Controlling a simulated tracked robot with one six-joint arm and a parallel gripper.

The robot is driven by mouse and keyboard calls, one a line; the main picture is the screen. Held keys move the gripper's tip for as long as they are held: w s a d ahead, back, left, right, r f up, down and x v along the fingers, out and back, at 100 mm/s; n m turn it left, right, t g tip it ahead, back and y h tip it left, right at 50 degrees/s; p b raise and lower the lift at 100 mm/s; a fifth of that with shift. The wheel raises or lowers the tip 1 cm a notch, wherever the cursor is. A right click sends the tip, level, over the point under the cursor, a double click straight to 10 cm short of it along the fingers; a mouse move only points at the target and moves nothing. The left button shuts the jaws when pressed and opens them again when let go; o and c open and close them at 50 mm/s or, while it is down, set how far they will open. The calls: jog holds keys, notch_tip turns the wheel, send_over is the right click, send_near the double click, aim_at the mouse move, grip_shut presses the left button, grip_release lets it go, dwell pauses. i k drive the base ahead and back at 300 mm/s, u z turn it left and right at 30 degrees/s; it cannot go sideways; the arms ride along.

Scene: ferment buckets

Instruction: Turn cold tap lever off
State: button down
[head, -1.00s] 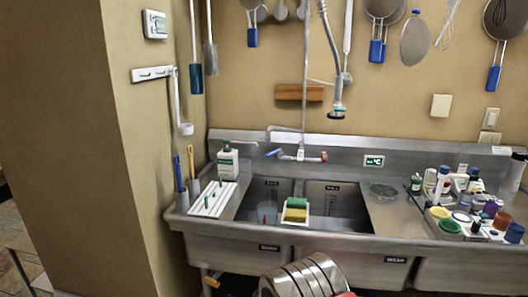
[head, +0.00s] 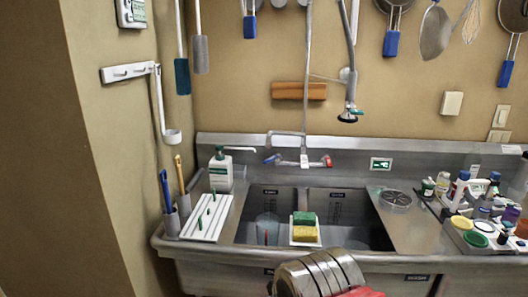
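The tap (head: 304,160) is on the sink's back wall, with a tall riser pipe above it. A blue lever (head: 272,158) sticks out on its left side and a red lever (head: 327,161) on its right. The blue one is the cold lever by its colour. At this size I cannot tell whether it is on or off, and I see no clear stream of water. My gripper is not in view, and nothing touches either lever.
The steel sink (head: 350,257) has two basins. A sponge caddy (head: 304,229) sits at the divider and a soap bottle (head: 221,170) stands left of the tap. A spray head (head: 348,115) hangs at the upper right. Bottles and a tray (head: 478,243) crowd the right.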

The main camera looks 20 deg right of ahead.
aim_at(277, 154)
jog(key=z, duration=0.45)
jog(key=i, duration=1.5)
jog(key=z, duration=0.1)
